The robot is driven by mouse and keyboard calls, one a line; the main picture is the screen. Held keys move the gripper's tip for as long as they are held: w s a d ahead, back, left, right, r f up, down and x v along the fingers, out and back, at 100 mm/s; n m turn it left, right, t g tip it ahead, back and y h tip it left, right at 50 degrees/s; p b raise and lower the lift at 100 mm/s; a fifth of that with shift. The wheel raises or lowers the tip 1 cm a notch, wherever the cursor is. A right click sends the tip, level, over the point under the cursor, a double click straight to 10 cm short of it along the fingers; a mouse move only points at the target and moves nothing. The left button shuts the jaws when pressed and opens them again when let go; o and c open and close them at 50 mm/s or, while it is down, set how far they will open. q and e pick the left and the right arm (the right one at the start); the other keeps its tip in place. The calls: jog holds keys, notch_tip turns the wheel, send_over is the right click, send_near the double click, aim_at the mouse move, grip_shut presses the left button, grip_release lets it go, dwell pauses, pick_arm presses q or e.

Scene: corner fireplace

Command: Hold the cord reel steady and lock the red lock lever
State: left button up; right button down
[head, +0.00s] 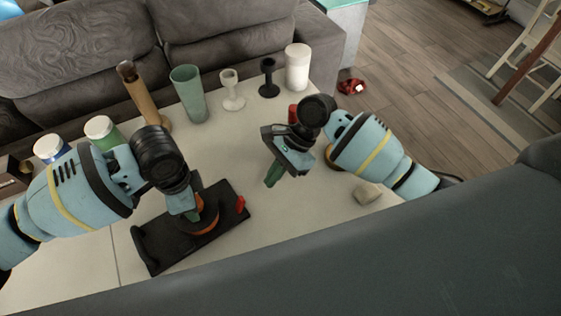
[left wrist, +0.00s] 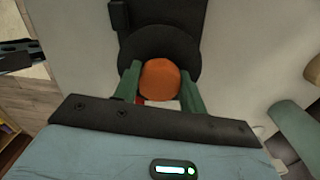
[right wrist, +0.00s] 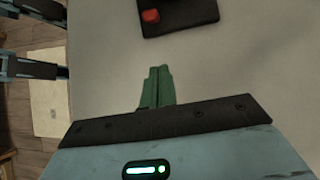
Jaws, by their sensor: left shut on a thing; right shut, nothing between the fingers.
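The cord reel has a black base (head: 160,253) lying on the pale table and an orange round part, seen in the left wrist view (left wrist: 160,78). My left gripper (head: 190,213) is shut on the orange part, one green finger on each side of it, and hides much of the reel in the head view. The red lock lever (head: 241,204) stands at the right end of the base; it also shows in the right wrist view (right wrist: 151,15). My right gripper (head: 271,179) is shut and empty above the table, to the right of the lever and apart from it.
Along the sofa side stand a wooden holder (head: 143,95), a green cup (head: 188,92), a white goblet (head: 231,92), a black holder (head: 268,78) and a white cylinder (head: 297,68). Jars (head: 102,130) stand left. A beige lump (head: 367,193) lies right.

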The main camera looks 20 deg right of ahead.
aim_at(240, 199)
jog(key=x, duration=0.3)
jog(key=shift+s+a+f, duration=0.1)
jog(key=shift+f, duration=0.05)
jog(key=shift+s+a+r, duration=0.1)
jog(key=shift+a+r, duration=0.2)
jog(key=shift+a, duration=0.25)
jog(key=shift+s+a+r, duration=0.15)
jog(key=shift+a+r, duration=0.15)
jog(key=shift+a, duration=0.2)
jog(key=shift+s+a+r, duration=0.25)
jog(key=shift+a, duration=0.35)
jog(key=shift+s+a+r, duration=0.1)
jog(key=shift+a+r, duration=0.25)
jog(key=shift+a, duration=0.05)
jog(key=shift+s+a+r, duration=0.25)
jog(key=shift+a+r, duration=0.2)
jog(key=shift+a, duration=0.3)
jog(key=shift+r, duration=0.1)
jog(key=shift+r, duration=0.65)
jog(key=shift+d, duration=0.1)
